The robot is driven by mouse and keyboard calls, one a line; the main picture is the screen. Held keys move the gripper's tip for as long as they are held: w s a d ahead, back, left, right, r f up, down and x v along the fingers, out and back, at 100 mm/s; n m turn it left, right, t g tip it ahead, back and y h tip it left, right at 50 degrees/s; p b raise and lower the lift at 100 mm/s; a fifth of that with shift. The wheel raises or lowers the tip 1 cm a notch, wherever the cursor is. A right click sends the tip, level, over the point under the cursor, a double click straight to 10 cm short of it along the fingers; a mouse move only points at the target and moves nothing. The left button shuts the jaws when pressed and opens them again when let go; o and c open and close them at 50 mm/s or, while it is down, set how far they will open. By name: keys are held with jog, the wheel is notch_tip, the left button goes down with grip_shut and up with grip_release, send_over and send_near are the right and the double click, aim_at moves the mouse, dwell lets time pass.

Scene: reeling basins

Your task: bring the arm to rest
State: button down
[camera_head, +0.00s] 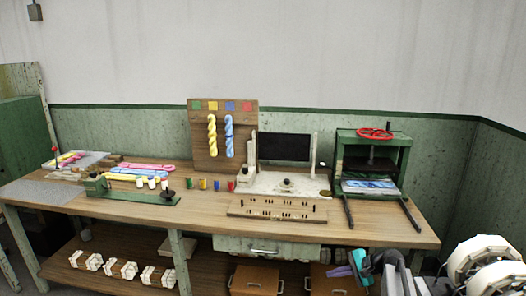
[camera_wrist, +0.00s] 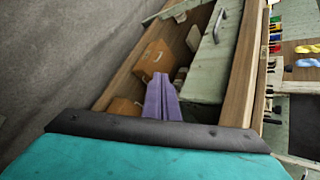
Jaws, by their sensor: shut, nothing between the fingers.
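My gripper (camera_head: 338,271) is at the lower right in the head view, low in front of the workbench (camera_head: 210,207), near the level of its lower shelf. Its purple fingers also show in the middle of the wrist view (camera_wrist: 161,84). They are together with nothing between them. The wrist view looks along the bench front, with the picture turned on its side. A teal and black part of my arm fills the bottom of that view.
A drawer (camera_head: 265,247) with a metal handle is under the bench top. Orange-brown boxes (camera_head: 254,280) stand beneath it. A green press (camera_head: 372,158) with a red wheel stands at the bench's right end, its two dark bars reaching toward the front edge. Bundled white skeins (camera_head: 122,269) lie on the lower shelf.

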jog(key=s+a+f+n+g+h, duration=0.15)
jog(key=s+a+f+g, duration=0.25)
jog(key=s+a+f, duration=0.7)
jog(key=s+a+f+n+g+h, duration=0.1)
jog(key=s+a+f+n+g, duration=0.2)
jog(key=s+a+f, duration=0.75)
jog(key=s+d+f+n+g+h, duration=0.15)
jog(key=s+f, duration=0.25)
jog(key=s, duration=0.6)
jog(key=s+d+f+n+g+h, duration=0.1)
jog(key=s+d+f+g, duration=0.15)
jog(key=s, duration=0.85)
jog(key=s+d+n+h, duration=0.3)
jog(key=s+d+n, duration=0.2)
jog(key=s, duration=0.3)
jog(key=shift+d+f+h, duration=0.2)
jog(key=shift+d+h, duration=0.1)
jog(key=shift+d, duration=0.4)
jog(key=shift+s, duration=0.1)
